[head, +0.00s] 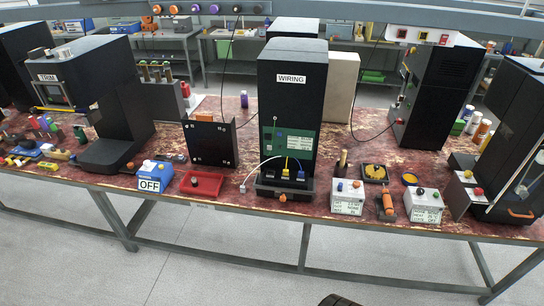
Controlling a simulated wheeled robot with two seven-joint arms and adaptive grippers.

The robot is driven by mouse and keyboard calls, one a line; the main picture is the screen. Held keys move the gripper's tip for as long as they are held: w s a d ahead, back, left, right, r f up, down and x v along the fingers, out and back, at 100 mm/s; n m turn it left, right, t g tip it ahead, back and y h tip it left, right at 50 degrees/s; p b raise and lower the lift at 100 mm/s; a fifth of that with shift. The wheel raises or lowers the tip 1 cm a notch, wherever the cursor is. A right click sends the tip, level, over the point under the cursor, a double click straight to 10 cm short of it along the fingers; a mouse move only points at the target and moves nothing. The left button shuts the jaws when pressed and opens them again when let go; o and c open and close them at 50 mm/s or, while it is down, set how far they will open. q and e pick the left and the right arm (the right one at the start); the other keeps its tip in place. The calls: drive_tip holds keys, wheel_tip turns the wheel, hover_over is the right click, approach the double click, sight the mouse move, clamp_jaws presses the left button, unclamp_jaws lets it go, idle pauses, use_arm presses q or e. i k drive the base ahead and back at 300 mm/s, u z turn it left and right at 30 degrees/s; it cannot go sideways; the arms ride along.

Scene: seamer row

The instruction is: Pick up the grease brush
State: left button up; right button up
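I cannot make out the grease brush for certain. An upright brown handle (342,163) stands on the bench to the right of the machine labelled WIRING and may be the brush; its lower end is partly hidden. A black tray with yellow contents (375,173) and a small yellow disc (410,178) lie to its right. An orange-handled object (388,203) stands between two white control boxes.
The red-topped bench (225,170) runs across the view. The WIRING machine (291,95) stands mid-bench. White control boxes (347,197) (424,205) sit near the front edge, and a red tray (201,184) lies left. The grey floor in front is largely clear.

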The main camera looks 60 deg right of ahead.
sight(345, 153)
drive_tip(key=u, duration=1.2)
drive_tip(key=k, duration=1.85)
drive_tip(key=z, duration=1.15)
